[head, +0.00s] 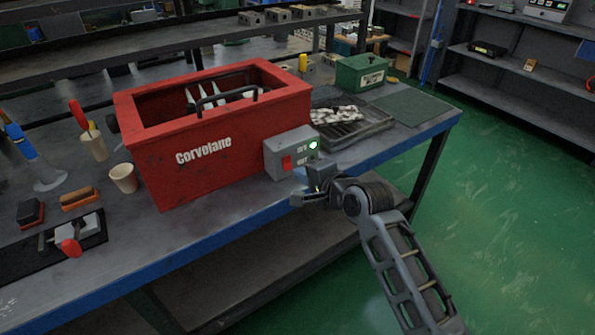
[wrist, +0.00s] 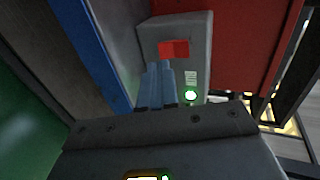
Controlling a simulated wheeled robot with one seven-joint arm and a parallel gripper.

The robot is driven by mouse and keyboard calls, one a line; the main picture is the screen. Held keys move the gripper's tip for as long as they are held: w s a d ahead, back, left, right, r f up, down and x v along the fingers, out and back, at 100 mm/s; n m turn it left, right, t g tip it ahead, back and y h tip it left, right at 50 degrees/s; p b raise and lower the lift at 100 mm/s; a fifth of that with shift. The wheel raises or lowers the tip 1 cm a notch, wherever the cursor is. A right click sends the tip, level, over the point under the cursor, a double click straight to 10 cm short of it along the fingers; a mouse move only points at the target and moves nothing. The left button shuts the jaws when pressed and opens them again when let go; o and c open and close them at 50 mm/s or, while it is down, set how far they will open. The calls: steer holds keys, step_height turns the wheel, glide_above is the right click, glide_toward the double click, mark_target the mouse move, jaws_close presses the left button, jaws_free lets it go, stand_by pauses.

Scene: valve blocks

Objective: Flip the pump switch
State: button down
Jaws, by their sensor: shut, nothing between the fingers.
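The pump switch is a red rocker (head: 286,162) on a grey control box (head: 290,147) at the front of the red Corvelane tank (head: 215,140). A round lamp (head: 313,145) on the same box glows green. In the wrist view the red rocker (wrist: 174,49) and the green lamp (wrist: 190,95) both show on the grey box. My gripper (head: 307,190) is in front of the box, near its lower right in the head view. Its fingers (wrist: 157,66) are shut and empty, with tips close to the rocker in the wrist view; I cannot tell whether they touch.
A dark tray with parts (head: 345,125) and a green box (head: 362,73) stand right of the tank. A beige cup (head: 124,179) and hand tools are at left. The green floor at right is clear.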

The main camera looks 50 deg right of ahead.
mark_target(291, 169)
steer(key=shift+x, duration=1.45)
steer(key=shift+w+f+b, duration=0.1)
steer(key=shift+f+b, duration=0.3)
steer(key=shift+b, duration=0.35)
steer(key=shift+w+r+t, duration=0.1)
steer(key=shift+r+t, duration=0.1)
steer(key=shift+t, duration=0.1)
steer(key=shift+r, duration=0.1)
steer(key=shift+r+p, duration=0.85)
steer(key=shift+p, duration=0.15)
